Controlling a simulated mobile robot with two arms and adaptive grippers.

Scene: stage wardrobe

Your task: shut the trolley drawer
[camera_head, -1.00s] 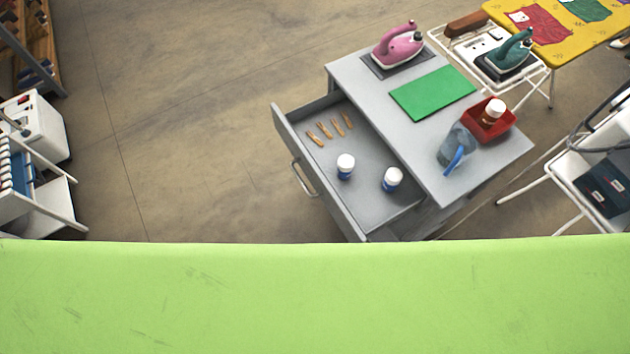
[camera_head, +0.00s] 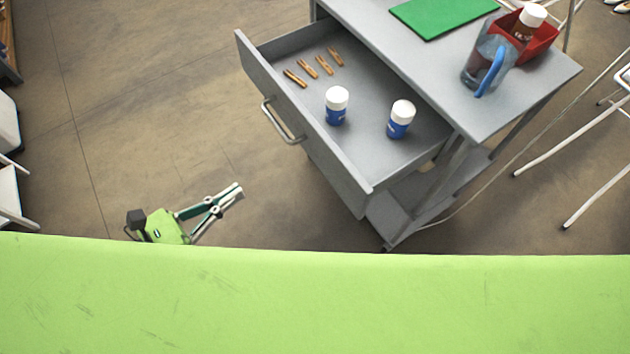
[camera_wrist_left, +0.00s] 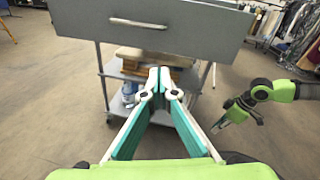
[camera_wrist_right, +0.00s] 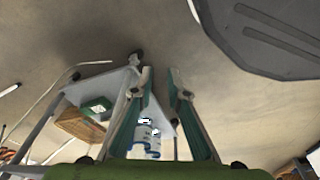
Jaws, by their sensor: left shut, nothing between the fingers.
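The grey trolley drawer (camera_head: 370,150) is pulled well out to the left of the trolley (camera_head: 535,75). Its bar handle (camera_head: 283,122) is on the front panel; in the left wrist view the handle (camera_wrist_left: 138,23) is at the top, on the drawer front (camera_wrist_left: 205,32). My left gripper (camera_head: 240,190) is shut and empty, left of and apart from the drawer. In the left wrist view its tips (camera_wrist_left: 160,72) show below the handle. My right gripper (camera_wrist_right: 160,72) is open and empty in the right wrist view; the head view does not show it.
The drawer holds two white-capped blue bottles (camera_head: 336,106) (camera_head: 400,119) and several clothespins (camera_head: 309,68). On the trolley top are a green mat (camera_head: 443,15), a clear jug (camera_head: 482,68) and a red bin (camera_head: 541,42). The floor left of the drawer is clear.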

